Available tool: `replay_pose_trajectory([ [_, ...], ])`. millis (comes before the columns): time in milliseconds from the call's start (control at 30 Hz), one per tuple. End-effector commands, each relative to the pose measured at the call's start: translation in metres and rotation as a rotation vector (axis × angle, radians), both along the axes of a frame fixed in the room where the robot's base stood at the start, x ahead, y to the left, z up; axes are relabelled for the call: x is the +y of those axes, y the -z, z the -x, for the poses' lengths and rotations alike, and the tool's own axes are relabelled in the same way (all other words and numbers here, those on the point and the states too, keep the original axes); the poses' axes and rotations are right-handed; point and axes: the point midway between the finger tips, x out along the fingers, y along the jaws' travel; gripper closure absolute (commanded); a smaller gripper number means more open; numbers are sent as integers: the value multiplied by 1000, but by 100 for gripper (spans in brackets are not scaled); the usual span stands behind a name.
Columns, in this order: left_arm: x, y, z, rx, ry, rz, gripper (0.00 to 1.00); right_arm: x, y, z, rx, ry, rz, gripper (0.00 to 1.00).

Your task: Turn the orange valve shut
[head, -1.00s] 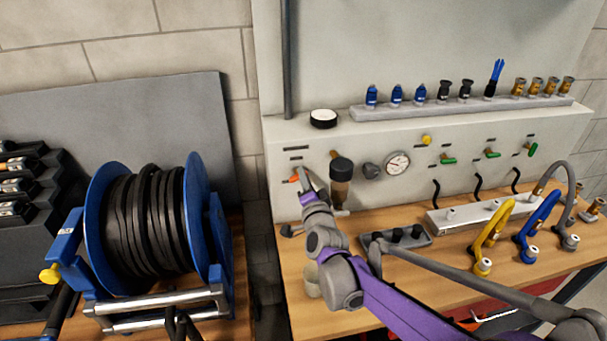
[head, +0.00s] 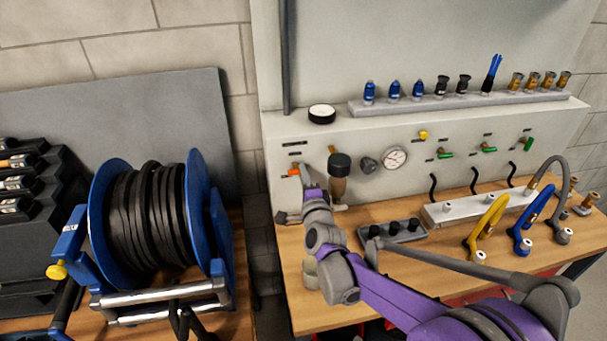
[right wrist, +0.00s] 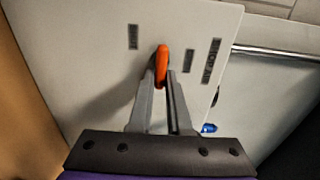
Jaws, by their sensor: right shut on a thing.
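The orange valve (head: 294,170) is on the left part of the pale panel. It also shows in the right wrist view as an orange handle (right wrist: 162,64) at the fingertips. My right gripper (right wrist: 162,82) is shut on the orange handle, with one finger on each side of it. In the head view the right gripper (head: 304,176) is small and partly hidden by its own wrist. The valve's body behind the handle is hidden. My left gripper is not in view.
A dark-topped cylinder (head: 339,175) and a gauge (head: 394,158) are right of the valve. Green-handled valves (head: 488,149) line the panel's right side. A blue hose reel (head: 150,225) stands at left. Yellow (head: 488,228) and blue (head: 538,222) hooked pieces stand on the bench.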

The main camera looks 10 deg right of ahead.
Motion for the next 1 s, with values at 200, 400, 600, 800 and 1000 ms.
replay_pose_trajectory([
  [200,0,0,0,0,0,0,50,0,0,0,1,0,-3,100],
  [400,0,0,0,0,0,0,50,0,0,0,0,0,-2,59],
  [600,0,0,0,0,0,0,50,0,0,0,0,0,-1,54],
  [800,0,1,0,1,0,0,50,0,0,6,0,0,-1,54],
  [1000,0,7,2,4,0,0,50,0,2,39,1,0,-1,54],
])
